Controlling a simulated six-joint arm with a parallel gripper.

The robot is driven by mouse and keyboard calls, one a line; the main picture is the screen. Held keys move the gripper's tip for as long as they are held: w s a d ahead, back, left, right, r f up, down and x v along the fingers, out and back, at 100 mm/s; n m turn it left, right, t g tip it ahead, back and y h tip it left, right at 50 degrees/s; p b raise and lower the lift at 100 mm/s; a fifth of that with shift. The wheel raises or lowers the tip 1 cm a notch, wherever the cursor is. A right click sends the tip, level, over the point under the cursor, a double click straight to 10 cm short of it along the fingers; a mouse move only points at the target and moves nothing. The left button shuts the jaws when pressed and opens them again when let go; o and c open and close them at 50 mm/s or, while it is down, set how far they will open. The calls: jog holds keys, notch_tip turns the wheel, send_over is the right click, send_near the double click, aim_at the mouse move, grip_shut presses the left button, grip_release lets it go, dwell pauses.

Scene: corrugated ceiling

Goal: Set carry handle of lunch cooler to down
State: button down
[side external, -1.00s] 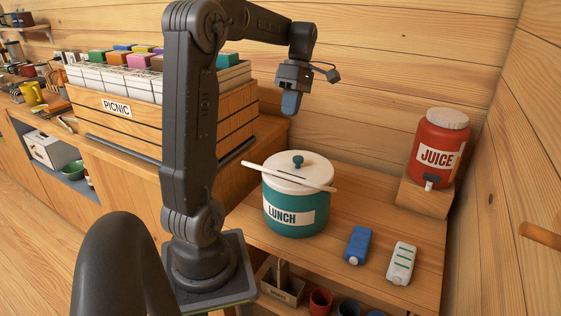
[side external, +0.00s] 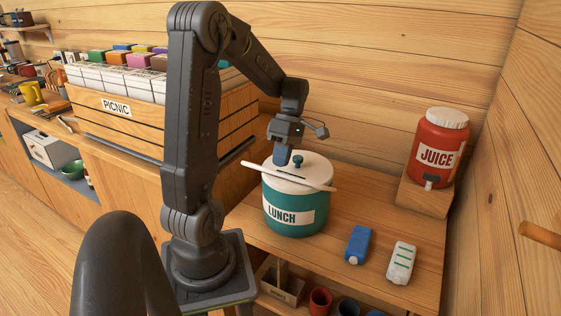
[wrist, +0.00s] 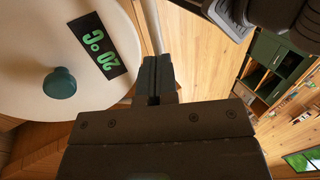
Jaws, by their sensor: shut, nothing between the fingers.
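The teal lunch cooler (side external: 272,214) stands on the wooden counter, with a cream lid (side external: 312,171) and a teal knob (side external: 298,162). Its pale carry handle (side external: 318,185) runs across the near side of the lid at about lid height, with its ends jutting past both sides. My gripper (side external: 283,160) is shut and empty, pointing down just above the lid, left of the knob. In the wrist view the shut fingertips (wrist: 155,75) lie beside the lid's edge, and the handle (wrist: 152,25) shows as a pale bar just beyond them. Whether they touch is unclear.
A red juice dispenser (side external: 440,148) stands on a wooden block at the right. A blue carton (side external: 358,244) and a white carton (side external: 401,263) lie on the counter at the front right. The picnic crate (side external: 150,115) is behind my arm. A wooden wall backs the counter.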

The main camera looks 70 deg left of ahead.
jog(key=shift+s+d+f, duration=0.15)
jog(key=shift+f, duration=0.35)
jog(key=shift+s+d, duration=0.1)
jog(key=shift+s+d+f+t+y, duration=0.25)
jog(key=shift+s+f+t+y, duration=0.05)
jog(key=shift+f, duration=0.1)
jog(key=x, duration=0.9)
jog(key=shift+s+d+r, duration=0.2)
jog(key=shift+d, duration=0.05)
